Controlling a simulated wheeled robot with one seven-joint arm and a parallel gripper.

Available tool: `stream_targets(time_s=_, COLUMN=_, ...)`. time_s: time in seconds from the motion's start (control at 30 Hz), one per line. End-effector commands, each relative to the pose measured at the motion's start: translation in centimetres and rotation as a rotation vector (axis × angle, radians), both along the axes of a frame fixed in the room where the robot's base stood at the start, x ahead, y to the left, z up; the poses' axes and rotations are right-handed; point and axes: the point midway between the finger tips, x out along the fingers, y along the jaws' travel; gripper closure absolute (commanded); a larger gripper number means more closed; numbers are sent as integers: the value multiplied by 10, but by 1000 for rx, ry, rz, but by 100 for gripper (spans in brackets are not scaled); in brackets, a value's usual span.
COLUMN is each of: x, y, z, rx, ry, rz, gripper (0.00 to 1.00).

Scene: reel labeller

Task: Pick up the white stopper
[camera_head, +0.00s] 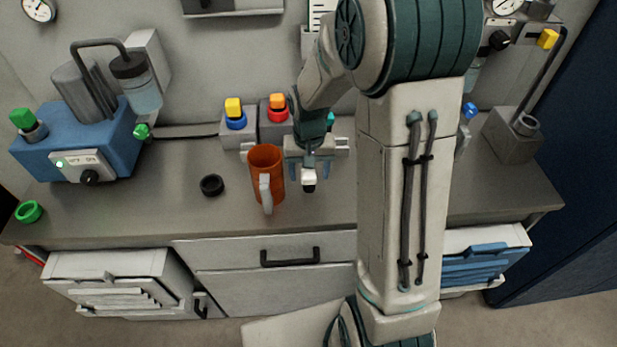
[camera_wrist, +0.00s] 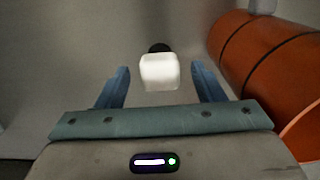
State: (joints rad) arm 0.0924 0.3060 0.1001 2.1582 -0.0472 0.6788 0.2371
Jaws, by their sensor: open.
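The white stopper (camera_wrist: 160,72) shows in the wrist view as a pale block with a dark round part behind it. It sits between the two blue fingers of my gripper (camera_wrist: 161,85), with a gap on each side. In the head view the white stopper (camera_head: 309,176) is small, just below my gripper (camera_head: 309,170), with its dark part toward the counter's front. My gripper is open and points down over the counter. Whether the stopper's far end rests on the counter is hard to tell.
An orange mug (camera_head: 264,165) stands close to the left of my gripper; it also fills the right of the wrist view (camera_wrist: 260,60). A black ring (camera_head: 212,185) lies further left. Button boxes (camera_head: 236,128) stand behind. The counter (camera_head: 330,205) in front is clear.

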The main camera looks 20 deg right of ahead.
Motion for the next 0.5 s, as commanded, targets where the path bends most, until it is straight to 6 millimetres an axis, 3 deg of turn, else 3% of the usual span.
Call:
stream_targets(time_s=0.33, x=0, y=0, z=-9, rx=0, ry=-1, rz=0, gripper=41)
stream_targets(time_s=0.5, x=0, y=0, z=-9, rx=0, ry=-1, rz=0, gripper=86)
